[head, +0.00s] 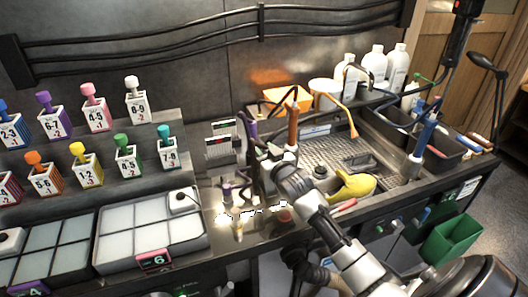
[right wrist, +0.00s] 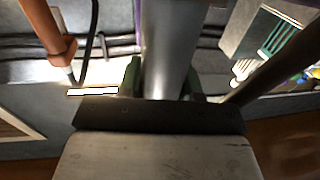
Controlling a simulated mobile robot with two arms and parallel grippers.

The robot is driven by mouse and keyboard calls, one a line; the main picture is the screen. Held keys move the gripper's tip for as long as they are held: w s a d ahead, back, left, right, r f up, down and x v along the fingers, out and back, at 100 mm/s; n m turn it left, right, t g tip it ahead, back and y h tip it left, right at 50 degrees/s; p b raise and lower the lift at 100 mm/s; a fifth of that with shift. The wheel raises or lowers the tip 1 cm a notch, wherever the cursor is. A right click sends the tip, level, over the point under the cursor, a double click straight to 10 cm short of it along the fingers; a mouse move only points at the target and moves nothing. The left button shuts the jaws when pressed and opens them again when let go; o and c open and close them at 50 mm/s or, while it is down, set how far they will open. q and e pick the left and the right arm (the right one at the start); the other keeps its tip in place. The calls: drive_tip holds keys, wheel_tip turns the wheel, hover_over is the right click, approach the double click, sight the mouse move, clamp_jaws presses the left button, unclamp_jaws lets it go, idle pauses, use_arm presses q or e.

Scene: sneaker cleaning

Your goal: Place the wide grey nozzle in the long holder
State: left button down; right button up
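In the right wrist view a smooth grey cylinder (right wrist: 170,45), which looks like the wide grey nozzle, stands between the two green fingers of my right gripper (right wrist: 163,78). The fingers sit close on both sides of it. In the head view my right gripper (head: 264,168) is over the steel counter, left of the yellow-covered piece; its fingers and the nozzle are hard to make out there. I cannot tell which fixture is the long holder. My left gripper is not in view.
An orange upright tool (head: 293,125) stands close beside my right gripper. A yellow piece (head: 355,186) lies by the perforated sink tray (head: 335,150). White bottles (head: 375,62) stand behind, a black bin (head: 452,160) at right. Numbered blocks and a partitioned tray (head: 115,228) fill the left.

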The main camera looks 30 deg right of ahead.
drive_tip(key=o, duration=0.4)
drive_tip(key=shift+s+r, duration=0.1)
drive_tip(key=s+b, duration=0.2)
drive_tip(key=s, duration=1)
drive_tip(key=shift+a, duration=0.45)
drive_tip(key=shift+w, duration=0.1)
